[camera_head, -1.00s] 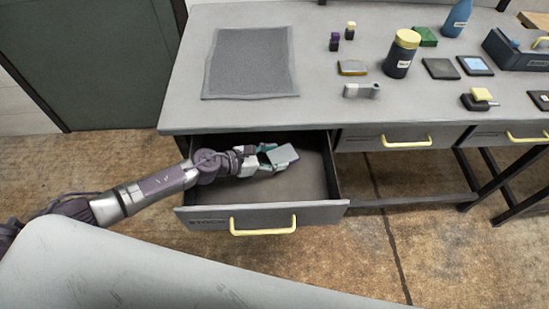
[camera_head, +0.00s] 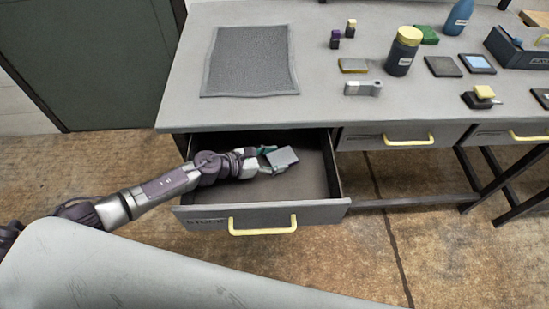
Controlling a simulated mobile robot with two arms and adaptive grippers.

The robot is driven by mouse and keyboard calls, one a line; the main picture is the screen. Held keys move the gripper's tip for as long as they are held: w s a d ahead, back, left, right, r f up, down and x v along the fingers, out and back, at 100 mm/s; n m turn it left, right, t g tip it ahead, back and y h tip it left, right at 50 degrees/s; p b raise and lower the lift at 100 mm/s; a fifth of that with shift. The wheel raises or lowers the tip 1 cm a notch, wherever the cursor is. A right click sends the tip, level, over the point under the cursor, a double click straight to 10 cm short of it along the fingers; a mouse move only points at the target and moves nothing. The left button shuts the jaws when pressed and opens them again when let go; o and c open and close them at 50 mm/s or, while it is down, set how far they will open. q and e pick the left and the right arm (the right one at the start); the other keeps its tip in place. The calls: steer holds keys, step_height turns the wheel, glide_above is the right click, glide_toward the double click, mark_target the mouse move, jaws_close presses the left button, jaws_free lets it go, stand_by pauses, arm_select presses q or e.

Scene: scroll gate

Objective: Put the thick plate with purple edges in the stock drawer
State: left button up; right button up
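The stock drawer (camera_head: 318,212) is pulled out at the left of the bench, with its yellow handle at the front. My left gripper (camera_head: 270,159) reaches into the open drawer from the left, its fingers at the left side of a small grey plate (camera_head: 284,158). The plate is inside the drawer outline, slightly tilted in the view. Its edge colour is too small to make out. I cannot tell whether the fingers still grip the plate or whether it rests on the drawer floor. My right gripper is not in view.
The bench top (camera_head: 318,110) holds a grey mat (camera_head: 248,62), a dark jar with a yellow lid (camera_head: 402,52), a blue bottle (camera_head: 458,18), dark flat plates (camera_head: 442,67) and a dark tray (camera_head: 520,48). Two drawers to the right are shut. The drawer's right part is empty.

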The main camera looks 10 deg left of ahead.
arm_select(q)
steer(key=o, duration=0.5)
steer(key=shift+c, duration=0.2)
steer(key=shift+r, duration=0.1)
steer(key=shift+r+p, duration=0.45)
steer(key=shift+p, duration=0.05)
steer(key=shift+r+p, duration=0.55)
steer(key=shift+p, duration=0.05)
steer(key=shift+s+a+f+b, duration=0.1)
steer(key=shift+s+a+b, duration=0.4)
steer(key=shift+s+a, duration=0.25)
steer(key=b+v, duration=0.1)
steer(key=v, duration=0.8)
steer(key=shift+a+b, duration=0.1)
steer(key=shift+b, duration=0.2)
steer(key=shift+s+a, duration=0.2)
steer(key=shift+r, duration=0.25)
